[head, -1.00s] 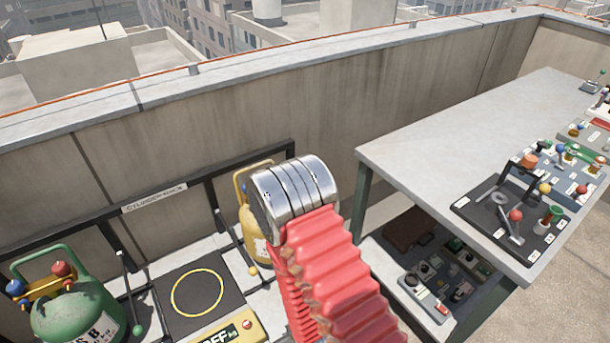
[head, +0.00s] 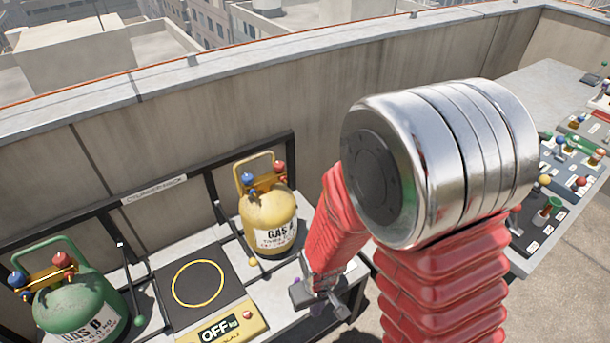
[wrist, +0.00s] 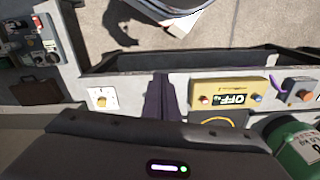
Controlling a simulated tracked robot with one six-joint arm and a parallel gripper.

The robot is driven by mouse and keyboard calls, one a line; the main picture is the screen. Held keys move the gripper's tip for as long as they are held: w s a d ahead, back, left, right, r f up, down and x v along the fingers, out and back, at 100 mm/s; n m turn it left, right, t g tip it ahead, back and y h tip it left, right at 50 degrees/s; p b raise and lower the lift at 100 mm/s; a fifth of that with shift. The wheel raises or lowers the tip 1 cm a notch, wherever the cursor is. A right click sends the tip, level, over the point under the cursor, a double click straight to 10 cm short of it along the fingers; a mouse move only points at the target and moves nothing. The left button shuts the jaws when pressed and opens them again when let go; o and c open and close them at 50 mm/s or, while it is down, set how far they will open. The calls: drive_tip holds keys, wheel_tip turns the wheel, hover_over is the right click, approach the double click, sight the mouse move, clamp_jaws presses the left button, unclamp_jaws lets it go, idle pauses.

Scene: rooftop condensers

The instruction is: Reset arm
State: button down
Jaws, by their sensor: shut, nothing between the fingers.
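My arm shows in the head view as red ribbed sleeves and a large silver joint. It bends down to my gripper (head: 322,300), which is low in the picture, right of the scale (head: 222,327) and below the yellow cylinder (head: 268,222). In the wrist view my gripper's dark fingers (wrist: 161,100) are together with nothing between them. They point toward the bench edge, beside the scale's OFF display (wrist: 234,98). Part of the workbench on the right is hidden behind my arm in the head view.
A green cylinder (head: 80,305) stands left of the scale's dark plate (head: 198,283). A cylinder rack (head: 155,190) runs along the parapet wall (head: 230,120). A grey table (head: 550,90) with several valve boards stands right. The wrist view shows a small box with an orange knob (wrist: 102,98).

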drive_tip(key=s+d+r+m+t, duration=0.1)
drive_tip(key=d+r, duration=0.3)
drive_tip(key=r, duration=0.7)
drive_tip(key=s+d+r+m+t, duration=0.2)
drive_tip(key=d+r, duration=0.2)
drive_tip(key=r, duration=0.7)
drive_tip(key=s+d+r+m+t, duration=0.1)
drive_tip(key=d+r, duration=0.4)
drive_tip(key=r, duration=0.6)
drive_tip(key=shift+s+t, duration=0.45)
drive_tip(key=shift+t, duration=0.05)
